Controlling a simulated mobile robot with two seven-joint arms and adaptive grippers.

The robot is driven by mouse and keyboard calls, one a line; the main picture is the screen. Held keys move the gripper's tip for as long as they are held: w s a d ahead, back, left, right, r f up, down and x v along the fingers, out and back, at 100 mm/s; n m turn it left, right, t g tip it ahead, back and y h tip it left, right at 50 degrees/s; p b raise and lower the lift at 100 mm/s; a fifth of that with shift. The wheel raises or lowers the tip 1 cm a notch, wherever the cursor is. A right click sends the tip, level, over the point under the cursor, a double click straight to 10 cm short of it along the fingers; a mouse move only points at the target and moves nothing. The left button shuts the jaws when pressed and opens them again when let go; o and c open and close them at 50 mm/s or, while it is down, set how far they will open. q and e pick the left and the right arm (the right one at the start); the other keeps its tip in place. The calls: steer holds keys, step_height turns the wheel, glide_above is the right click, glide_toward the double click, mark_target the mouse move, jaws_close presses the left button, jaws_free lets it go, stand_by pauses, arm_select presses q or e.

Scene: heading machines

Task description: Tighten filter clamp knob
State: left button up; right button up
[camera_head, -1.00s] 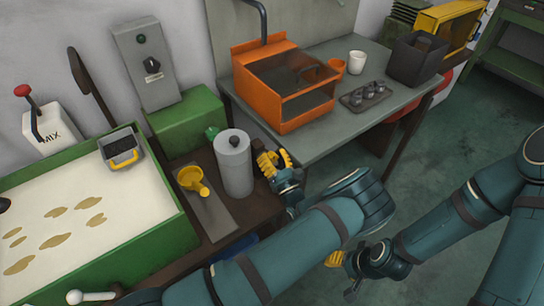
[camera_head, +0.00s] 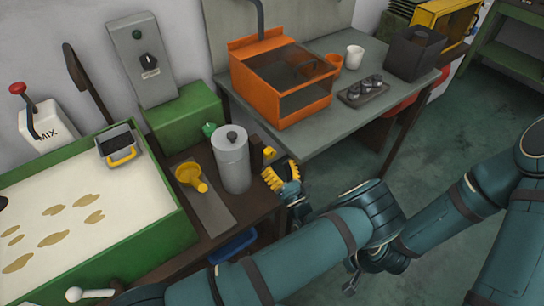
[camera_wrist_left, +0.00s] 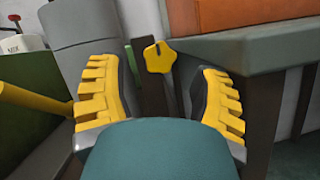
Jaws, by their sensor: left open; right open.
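The yellow clamp knob (camera_head: 269,152) sits on a dark upright bracket beside the grey filter canister (camera_head: 231,162). In the left wrist view the star-shaped knob (camera_wrist_left: 159,57) shows between and beyond the two yellow fingers. My left gripper (camera_head: 281,175) is open and empty, just in front of the knob and apart from it. In the left wrist view its fingers (camera_wrist_left: 158,82) stand wide, one on each side of the knob. My right gripper (camera_head: 351,284) is low over the floor, far from the knob, partly hidden by its own arm.
A yellow funnel-like cup (camera_head: 190,177) lies on a grey plate left of the canister. The orange box (camera_head: 283,85) stands on the grey bench (camera_head: 330,122), whose edge is close right of the knob. A green-rimmed sand tray (camera_head: 160,240) is at left. Floor at right is clear.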

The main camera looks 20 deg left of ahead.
arm_select(q)
steer(key=shift+v, duration=1.2)
steer(key=shift+a, duration=0.1)
steer(key=shift+s, duration=0.1)
